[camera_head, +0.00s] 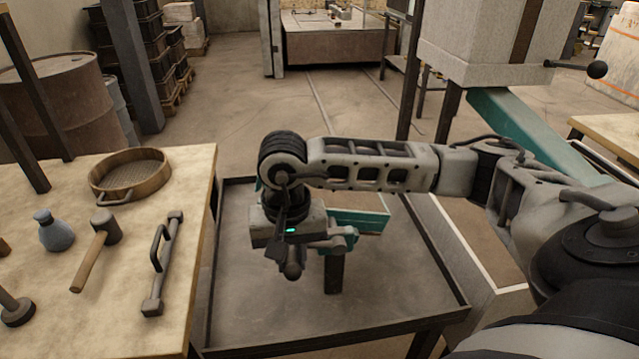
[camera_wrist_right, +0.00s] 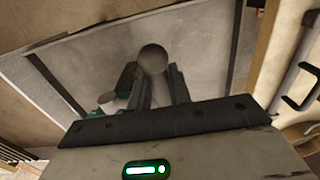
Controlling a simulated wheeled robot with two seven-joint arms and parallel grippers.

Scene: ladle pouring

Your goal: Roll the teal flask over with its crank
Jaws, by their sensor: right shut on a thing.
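The teal flask (camera_head: 372,223) sits over a dark tray-like stand, largely hidden behind my right arm in the head view. A small bit of teal also shows in the right wrist view (camera_wrist_right: 106,98). My right gripper (camera_head: 285,257) points down at the flask's left side and is shut on the crank handle. The handle's round grey end (camera_wrist_right: 152,60) shows between the two dark fingers in the right wrist view. A grey link runs from beside the gripper toward the flask, above a dark upright post (camera_head: 334,272). My left gripper is out of view.
A workbench (camera_head: 120,285) at left holds a round sieve (camera_head: 130,176), a blue-grey bottle (camera_head: 53,231), a mallet (camera_head: 97,250) and a handled bar tool (camera_head: 163,262). The dark tray's rim (camera_head: 345,343) surrounds the flask. A grey machine (camera_head: 480,45) stands at upper right.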

